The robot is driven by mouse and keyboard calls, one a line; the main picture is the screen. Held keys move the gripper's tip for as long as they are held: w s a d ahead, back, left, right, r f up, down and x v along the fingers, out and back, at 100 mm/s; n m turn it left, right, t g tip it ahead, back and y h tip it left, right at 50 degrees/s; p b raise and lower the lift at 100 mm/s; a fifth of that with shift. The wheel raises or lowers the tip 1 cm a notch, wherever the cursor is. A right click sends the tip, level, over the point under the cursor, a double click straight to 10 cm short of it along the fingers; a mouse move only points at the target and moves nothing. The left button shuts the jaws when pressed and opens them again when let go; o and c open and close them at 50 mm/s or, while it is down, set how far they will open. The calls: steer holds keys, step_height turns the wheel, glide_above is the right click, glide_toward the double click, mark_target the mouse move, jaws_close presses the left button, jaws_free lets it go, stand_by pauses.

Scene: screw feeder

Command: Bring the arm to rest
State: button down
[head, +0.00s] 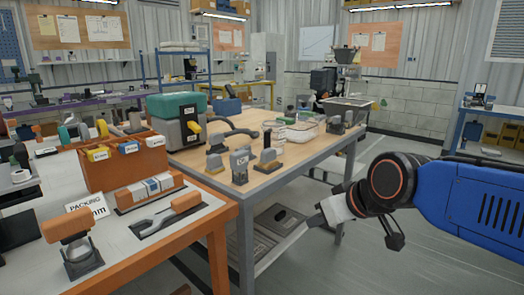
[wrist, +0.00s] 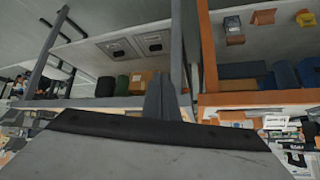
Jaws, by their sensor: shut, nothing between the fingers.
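My arm reaches in from the right edge of the head view, with a blue link and a dark round joint. My gripper (wrist: 162,82) shows in the wrist view as shut fingers with nothing held. In the head view the arm's end is in front of the right part of the wood-topped workbench (head: 348,140), apart from the tools on it. The fingers are small and hard to make out there.
An orange-edged bench (head: 175,236) at the left holds a packing sign (head: 85,212), an orange box (head: 110,172) and a clamp-like tool (head: 165,212). A low shelf (head: 275,238) sits under the workbench. A blue-framed table (head: 494,113) stands far right. Floor shows between them.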

steer(key=s+d+f+m+g+h, duration=0.1)
steer(key=s+d+f+m+h, duration=0.1)
steer(key=s+d+f, duration=0.3)
steer(key=s+d+f+m+g+h, duration=0.1)
steer(key=s+d+f+m+h, duration=0.1)
steer(key=s+d+f, duration=0.4)
steer(key=s+d+m, duration=0.1)
steer(key=s+d, duration=0.2)
steer(key=d, duration=0.2)
steer(key=shift+s+f+g, duration=0.15)
steer(key=shift+f+g, duration=0.05)
steer(key=shift+g, duration=0.2)
